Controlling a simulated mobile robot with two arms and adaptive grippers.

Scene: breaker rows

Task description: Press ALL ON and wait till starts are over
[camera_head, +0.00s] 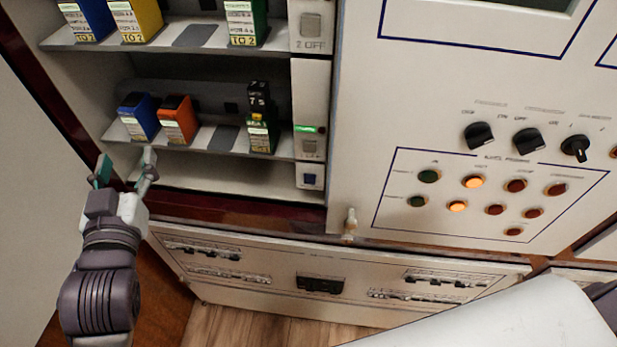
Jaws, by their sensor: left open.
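No label reading ALL ON can be made out. A strip right of the shelves carries a grey square button (311,25) marked "2 OFF". Breaker-like blocks stand on the shelves: a blue one (138,117), an orange one (178,120) and a dark green one (262,130). My left gripper (127,168) is open and empty, below and left of the blue block, apart from the buttons. My right gripper is out of view.
The white panel at right has dark rotary knobs (479,135) and round lamps or buttons, two glowing orange (473,181). A small pale peg (350,224) stands at the ledge. Below is a drawer-like panel (290,258) with switch rows. My white body part fills the lower right.

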